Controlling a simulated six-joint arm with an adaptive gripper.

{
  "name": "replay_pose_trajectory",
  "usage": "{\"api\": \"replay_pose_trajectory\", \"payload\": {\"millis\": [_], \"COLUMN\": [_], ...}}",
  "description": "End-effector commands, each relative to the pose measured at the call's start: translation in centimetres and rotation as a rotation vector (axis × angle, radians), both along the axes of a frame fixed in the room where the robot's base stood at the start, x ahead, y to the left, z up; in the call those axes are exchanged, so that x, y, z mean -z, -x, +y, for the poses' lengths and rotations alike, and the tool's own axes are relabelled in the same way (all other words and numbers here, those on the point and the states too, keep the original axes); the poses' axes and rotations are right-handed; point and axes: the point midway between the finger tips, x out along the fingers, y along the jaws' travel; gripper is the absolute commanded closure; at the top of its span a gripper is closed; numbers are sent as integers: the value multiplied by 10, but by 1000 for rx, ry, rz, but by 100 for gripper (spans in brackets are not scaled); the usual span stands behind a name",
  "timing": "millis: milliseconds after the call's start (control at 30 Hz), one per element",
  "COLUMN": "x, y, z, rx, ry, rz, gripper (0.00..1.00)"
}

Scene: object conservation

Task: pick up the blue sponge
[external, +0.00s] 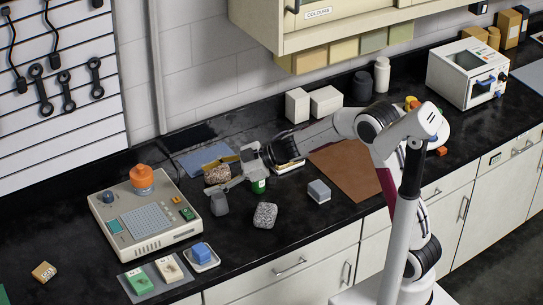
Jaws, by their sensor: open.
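A bright blue block (202,251) sits in a small white dish (206,264) near the front edge of the counter. A pale grey-blue block (319,191) lies on the bare counter, to the right of my gripper. I cannot tell for certain which of the two is the sponge. My gripper (216,186) is open, with its fingers pointing left above the counter, behind the dish and apart from both blocks. A brownish speckled stone (217,174) shows between or behind the fingers; I cannot tell whether they touch it.
A grey speckled stone (265,215) lies in front of my gripper. A green container (258,186) is partly hidden below it. A beige device (145,215) with an orange knob-like piece (142,179) stands left. A brown mat (345,170) lies right. White boxes (326,102) stand behind.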

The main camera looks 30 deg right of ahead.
Motion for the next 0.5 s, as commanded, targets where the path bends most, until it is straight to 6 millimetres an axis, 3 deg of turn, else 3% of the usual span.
{"api": "replay_pose_trajectory", "payload": {"millis": [233,500], "x": [50,85], "y": [43,87], "z": [51,75], "rx": [-256,-452], "ry": [-44,-76], "rz": [109,220], "gripper": [46,46]}}
